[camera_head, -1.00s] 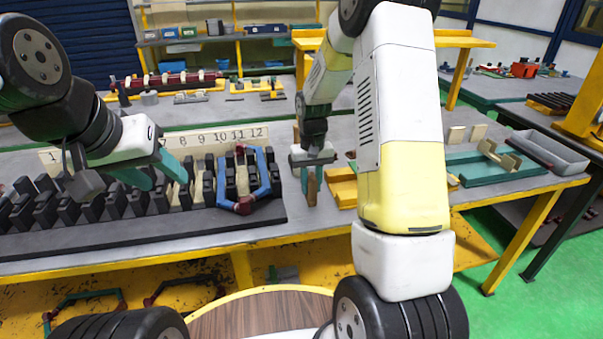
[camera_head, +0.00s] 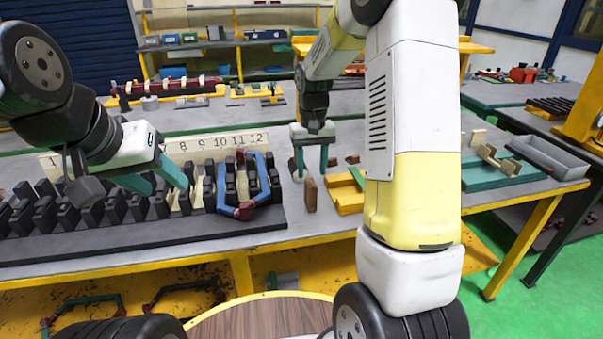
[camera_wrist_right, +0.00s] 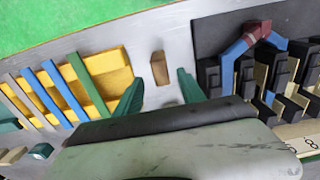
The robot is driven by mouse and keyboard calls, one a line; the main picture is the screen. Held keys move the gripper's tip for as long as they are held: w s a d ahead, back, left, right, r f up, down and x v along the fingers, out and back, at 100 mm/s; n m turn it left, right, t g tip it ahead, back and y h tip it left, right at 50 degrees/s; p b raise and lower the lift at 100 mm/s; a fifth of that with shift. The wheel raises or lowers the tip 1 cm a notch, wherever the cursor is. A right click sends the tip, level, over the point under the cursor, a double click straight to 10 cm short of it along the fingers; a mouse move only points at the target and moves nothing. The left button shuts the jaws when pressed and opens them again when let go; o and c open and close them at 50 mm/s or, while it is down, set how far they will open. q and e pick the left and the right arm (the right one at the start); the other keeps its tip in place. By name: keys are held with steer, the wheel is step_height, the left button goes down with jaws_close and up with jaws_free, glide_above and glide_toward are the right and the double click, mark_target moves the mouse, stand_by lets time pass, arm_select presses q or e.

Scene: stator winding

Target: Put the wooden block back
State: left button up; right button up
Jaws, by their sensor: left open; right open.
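The brown wooden block (camera_head: 311,195) stands upright on the grey table, between the stator base and the yellow holder. It also shows in the right wrist view (camera_wrist_right: 159,69), just beyond the fingertips and in line with the gap between them. My right gripper (camera_head: 311,174) is open and empty, behind the block and apart from it; its teal fingers also show in the right wrist view (camera_wrist_right: 160,88). My left gripper (camera_head: 169,187) is open over the black stator teeth, with nothing seen between its fingers.
The dark stator base (camera_head: 150,238) with black teeth and a blue-and-maroon coil (camera_head: 244,212) lies left of the block. The yellow holder (camera_head: 346,192) is close on its right; in the right wrist view coloured strips (camera_wrist_right: 65,90) lie across it. A numbered strip (camera_head: 215,144) stands behind the teeth.

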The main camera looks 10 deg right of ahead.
steer(key=s+r+t+y, duration=0.1)
steer(key=s+r+t, duration=0.2)
steer(key=s+r, duration=1.05)
steer(key=s+a+r+t+y, duration=0.1)
steer(key=s+a+r+t, duration=0.1)
steer(key=s, duration=0.8)
steer(key=shift+s+r+t, duration=0.25)
steer(key=shift+s+t, duration=0.05)
steer(key=shift+t, duration=0.3)
steer(key=shift+a, duration=0.1)
